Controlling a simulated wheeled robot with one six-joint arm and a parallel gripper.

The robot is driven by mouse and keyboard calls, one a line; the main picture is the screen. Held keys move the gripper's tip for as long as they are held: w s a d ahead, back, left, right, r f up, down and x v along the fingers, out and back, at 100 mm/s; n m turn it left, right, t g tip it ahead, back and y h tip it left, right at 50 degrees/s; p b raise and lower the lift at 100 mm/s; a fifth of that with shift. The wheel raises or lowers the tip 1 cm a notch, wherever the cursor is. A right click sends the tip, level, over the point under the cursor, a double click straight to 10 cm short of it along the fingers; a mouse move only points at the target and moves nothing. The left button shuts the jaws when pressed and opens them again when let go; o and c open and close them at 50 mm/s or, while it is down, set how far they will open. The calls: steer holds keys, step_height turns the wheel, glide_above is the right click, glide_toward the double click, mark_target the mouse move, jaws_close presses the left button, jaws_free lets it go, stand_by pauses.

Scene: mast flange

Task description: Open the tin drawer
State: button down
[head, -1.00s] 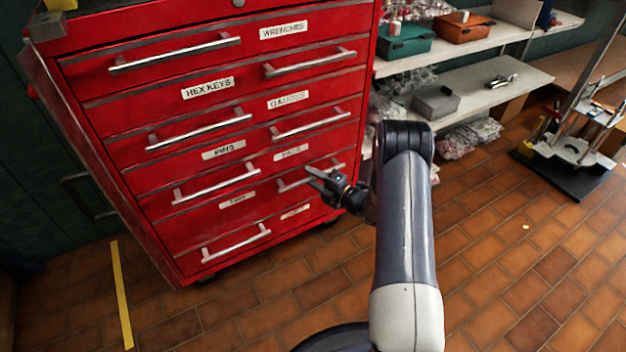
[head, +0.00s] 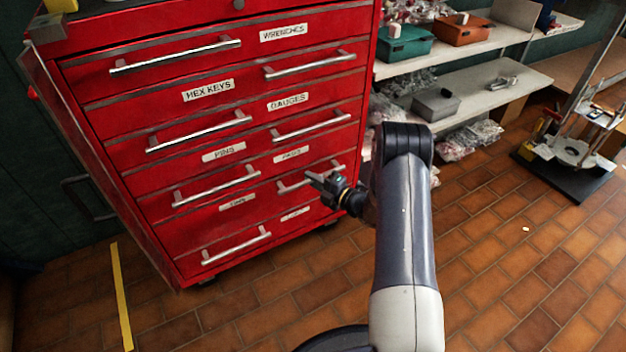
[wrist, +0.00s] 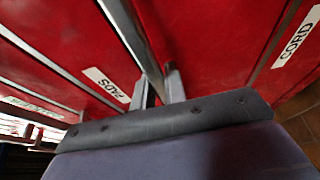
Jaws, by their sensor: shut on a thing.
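The red cabinet (head: 150,92) has several drawers with silver bar handles and white labels. My gripper (head: 316,180) is at the low right handle (head: 292,184) in the head view. That handle's drawer seems to carry the small lower left label (head: 237,203), too small to read surely. In the wrist view, my gripper's fingers (wrist: 159,88) are shut on the handle bar (wrist: 130,35), one on each side. The PADS label (wrist: 106,85) is to the left and the CORD label (wrist: 297,38) to the right. The drawer front looks slightly forward of its neighbours at most.
A shelf (head: 490,83) with bins and bagged parts stands right of the cabinet. A stand on a black base (head: 565,175) is at the far right.

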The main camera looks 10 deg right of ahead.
steer(key=s+d+p, duration=0.1)
steer(key=s+d, duration=0.2)
steer(key=s, duration=0.6)
steer(key=s+d+p, duration=0.2)
steer(key=s+d, duration=0.1)
steer(key=s, duration=0.7)
steer(key=s+d+p, duration=0.1)
steer(key=s+d, duration=0.2)
steer(key=s, duration=0.7)
steer(key=shift+d+p, duration=0.25)
steer(key=shift+p, duration=0.15)
steer(key=c, duration=1.4)
jaws_free()
steer(key=shift+c, duration=0.2)
steer(key=p+v, duration=0.2)
steer(key=v, duration=0.8)
steer(key=shift+s+d, duration=0.2)
steer(key=shift+s, duration=0.05)
